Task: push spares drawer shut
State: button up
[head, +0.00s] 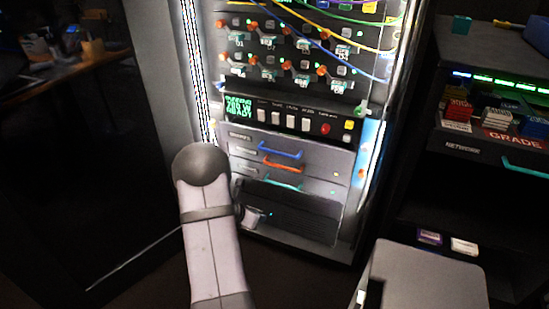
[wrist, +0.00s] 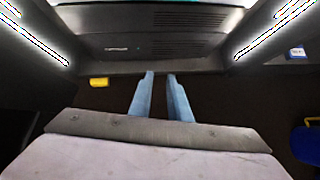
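A rack holds a stack of grey drawers with a blue handle (head: 281,150), an orange handle (head: 283,165) and a teal handle (head: 283,185). Their labels are too small to read, so I cannot tell which is the spares drawer, nor surely how far any stands out. My gripper (head: 266,214) is low in front of the rack, below the teal handle and before a dark lower panel (head: 310,222), partly hidden by my arm. In the wrist view its two blue fingers (wrist: 160,78) are apart with nothing between them. A vented dark front (wrist: 140,45) lies ahead, with a teal strip at the top edge.
Above the drawers are a switch row (head: 290,120) and patch cables (head: 345,45). A shelf unit with a teal handle (head: 525,167) stands at right. In the wrist view, a yellow block (wrist: 98,83) lies left and a blue-and-yellow thing (wrist: 308,140) right; dark floor lies between.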

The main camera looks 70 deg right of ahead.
aim_at(276, 152)
notch_tip(276, 152, down, 6)
jog(key=w+a+m+t+y+b, duration=0.2)
jog(key=a+t+y+b, duration=0.1)
jog(key=t+y, duration=0.15)
jog(key=s+d+r+m+t+h+b, duration=0.1)
jog(key=d+r+m+t+h+b, duration=0.3)
jog(key=d+r+t, duration=0.65)
jog(key=s+d+r+n+h, duration=0.1)
jog(key=s+r+h, duration=0.6)
jog(key=r, duration=0.5)
jog(key=shift+y, duration=0.45)
jog(key=shift+b+x, duration=0.75)
jog(key=shift+x, duration=2.8)
jog(key=shift+s+d, duration=0.1)
jog(key=shift+s, duration=0.05)
jog(key=shift+c, duration=0.4)
grip_shut()
